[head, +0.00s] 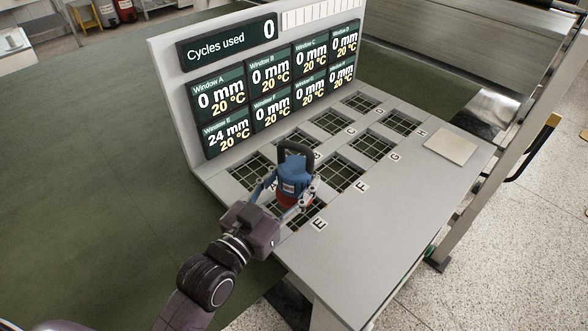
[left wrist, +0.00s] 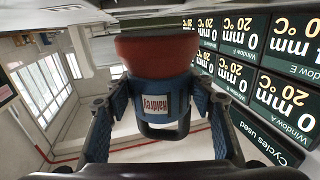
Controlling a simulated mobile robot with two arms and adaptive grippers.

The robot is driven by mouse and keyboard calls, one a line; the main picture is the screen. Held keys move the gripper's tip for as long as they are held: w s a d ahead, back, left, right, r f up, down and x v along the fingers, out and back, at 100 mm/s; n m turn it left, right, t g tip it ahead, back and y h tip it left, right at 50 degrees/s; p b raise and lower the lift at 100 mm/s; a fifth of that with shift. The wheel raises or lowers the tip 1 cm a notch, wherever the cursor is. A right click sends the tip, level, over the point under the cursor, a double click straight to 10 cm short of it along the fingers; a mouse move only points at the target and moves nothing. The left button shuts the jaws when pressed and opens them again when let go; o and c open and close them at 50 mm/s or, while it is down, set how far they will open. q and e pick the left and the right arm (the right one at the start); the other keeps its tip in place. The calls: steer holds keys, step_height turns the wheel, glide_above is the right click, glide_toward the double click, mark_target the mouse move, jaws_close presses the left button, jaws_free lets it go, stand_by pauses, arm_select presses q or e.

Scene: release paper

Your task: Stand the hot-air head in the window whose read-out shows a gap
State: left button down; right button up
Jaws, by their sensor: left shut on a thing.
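The hot-air head (head: 292,180) is blue with a black loop handle and a red lower part. It looks upright, over or in front of window E (head: 312,219), partly covering it. I cannot tell whether it touches the window. My left gripper (head: 289,191) is shut on the hot-air head, with one finger on each side. In the left wrist view the head's red part (left wrist: 155,58) and its label show between the fingers (left wrist: 158,92). The Window E read-out (head: 227,133) shows 24 mm and 20 °C. My right gripper is not in view.
The other read-outs on the upright panel (head: 168,90) show 0 mm. The cycles display (head: 229,42) shows 0. Several gridded windows lie in two rows on the grey table (head: 385,215). A pale square plate (head: 450,146) lies at its right. The table's front is clear.

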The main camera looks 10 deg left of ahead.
mark_target(294, 189)
arm_select(q)
step_height(294, 189, down, 3)
steer(key=shift+r, duration=0.1)
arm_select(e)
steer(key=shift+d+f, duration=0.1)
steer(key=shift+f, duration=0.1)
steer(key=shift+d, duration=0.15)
arm_select(q)
steer(key=c, duration=0.9)
jaws_free()
steer(key=shift+s+f, duration=0.1)
steer(key=shift+f, duration=0.15)
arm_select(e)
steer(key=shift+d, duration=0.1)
arm_select(q)
steer(key=b+v, duration=0.2)
steer(key=v, duration=0.8)
steer(key=shift+f, duration=0.1)
steer(key=shift+v, duration=0.95)
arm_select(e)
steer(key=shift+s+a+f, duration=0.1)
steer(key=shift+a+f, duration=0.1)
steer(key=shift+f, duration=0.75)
